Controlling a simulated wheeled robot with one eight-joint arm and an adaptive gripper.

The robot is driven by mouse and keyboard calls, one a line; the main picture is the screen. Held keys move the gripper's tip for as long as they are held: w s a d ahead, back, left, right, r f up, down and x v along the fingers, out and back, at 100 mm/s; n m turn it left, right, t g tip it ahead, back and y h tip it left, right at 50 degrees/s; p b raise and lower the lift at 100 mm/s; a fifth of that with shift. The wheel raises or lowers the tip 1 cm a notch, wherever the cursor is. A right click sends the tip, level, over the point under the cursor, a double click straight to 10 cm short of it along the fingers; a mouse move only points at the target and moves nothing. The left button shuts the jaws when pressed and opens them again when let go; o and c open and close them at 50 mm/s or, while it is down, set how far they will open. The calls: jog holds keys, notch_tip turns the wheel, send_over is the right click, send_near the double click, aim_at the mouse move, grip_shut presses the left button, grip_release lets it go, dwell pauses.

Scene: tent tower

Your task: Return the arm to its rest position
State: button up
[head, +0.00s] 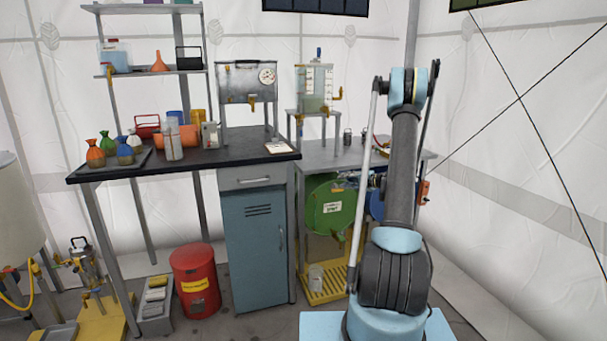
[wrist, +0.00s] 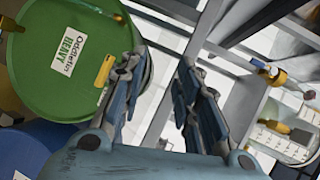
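My arm (head: 403,170) stands upright at the right of the head view, with its elbow at the top. The far part of the arm goes behind it, and my gripper is not clearly visible there. In the wrist view my gripper (wrist: 160,68) is open, its two fingers apart with nothing between them.
A grey bench (head: 335,154) stands behind my arm, with the green drum (head: 328,208) and a blue drum (head: 376,203) under it. A black-topped table (head: 200,156) with bottles and a blue cabinet (head: 255,240) are to the left. A red bin (head: 195,281) stands on the floor.

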jog(key=s+a+r+n+g+h, duration=0.1)
jog(key=s+a+r+g, duration=0.2)
jog(key=s, duration=0.6)
jog(key=s+a+r+n+h, duration=0.25)
jog(key=s+r, duration=0.25)
jog(key=s, duration=0.4)
jog(key=s+a+r+n+g+h, duration=0.1)
jog(key=s+a+r+g, duration=0.15)
jog(key=s+r, duration=0.45)
jog(key=s+d+f+n+h, duration=0.1)
jog(key=s+d+f+h, duration=0.1)
jog(key=s, duration=0.9)
jog(key=s+d+f+n+g+h, duration=0.1)
jog(key=s+f, duration=0.4)
jog(key=s, duration=0.6)
jog(key=s+d+f+n+g+h, duration=0.1)
jog(key=s+d+f+h, duration=0.2)
jog(key=s, duration=0.9)
jog(key=shift+d+f, duration=0.15)
jog(key=shift+f, duration=0.05)
jog(key=shift+s+g+h, duration=0.1)
jog(key=shift+g+h, duration=0.15)
jog(key=shift+w+f, duration=0.2)
jog(key=shift+w, duration=0.25)
